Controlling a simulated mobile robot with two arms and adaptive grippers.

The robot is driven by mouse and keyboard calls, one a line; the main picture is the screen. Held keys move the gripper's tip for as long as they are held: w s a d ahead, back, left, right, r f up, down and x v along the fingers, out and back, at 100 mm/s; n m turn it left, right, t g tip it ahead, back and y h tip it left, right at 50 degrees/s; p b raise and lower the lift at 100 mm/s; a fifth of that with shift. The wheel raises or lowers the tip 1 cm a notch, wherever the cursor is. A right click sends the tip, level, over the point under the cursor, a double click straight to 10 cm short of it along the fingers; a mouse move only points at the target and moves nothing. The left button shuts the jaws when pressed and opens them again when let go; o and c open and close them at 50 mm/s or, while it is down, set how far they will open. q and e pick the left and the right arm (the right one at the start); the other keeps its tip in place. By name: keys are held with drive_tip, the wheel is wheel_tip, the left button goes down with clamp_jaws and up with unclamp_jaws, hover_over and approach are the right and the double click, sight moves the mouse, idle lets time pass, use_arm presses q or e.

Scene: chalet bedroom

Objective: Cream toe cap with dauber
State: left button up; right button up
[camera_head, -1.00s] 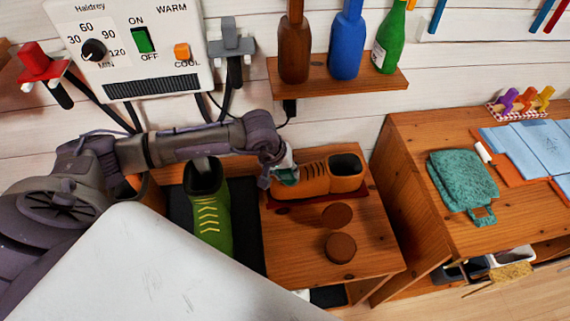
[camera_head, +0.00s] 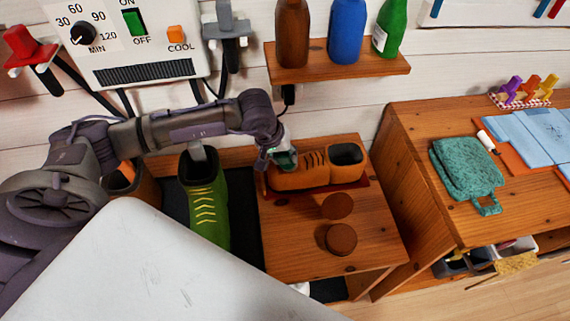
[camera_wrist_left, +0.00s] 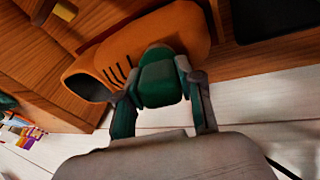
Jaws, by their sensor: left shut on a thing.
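An orange-brown shoe (camera_head: 305,176) with dark laces lies on a red mat (camera_head: 325,191) on a small wooden table, toe toward the left. It also shows in the left wrist view (camera_wrist_left: 120,56). My left gripper (camera_head: 284,163) is at the shoe's toe end, shut on a green piece (camera_wrist_left: 160,78), apparently the dauber's handle. The dauber's tip is hidden, so I cannot tell whether it touches the toe cap. Two round brown discs, a flatter one (camera_head: 337,206) and a thicker one (camera_head: 341,239), perhaps cream tin and lid, lie in front of the shoe. My right gripper is out of view.
A green shoe (camera_head: 207,208) stands on a dark surface left of the table. A dryer panel (camera_head: 140,45) and a bottle shelf (camera_head: 340,65) are on the wall. A teal cloth (camera_head: 467,166) lies on the right bench. The table's front right is clear.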

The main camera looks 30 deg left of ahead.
use_arm(q)
drive_tip(key=shift+w+a+f+b, duration=0.15)
drive_tip(key=shift+w+a+b, duration=0.75)
drive_tip(key=shift+w, duration=0.15)
drive_tip(key=shift+w+a, duration=0.25)
drive_tip(key=shift+w, duration=0.15)
drive_tip(key=shift+r, duration=0.2)
drive_tip(key=shift+r, duration=0.15)
wheel_tip(320, 180, up, 6)
drive_tip(key=p, duration=0.3)
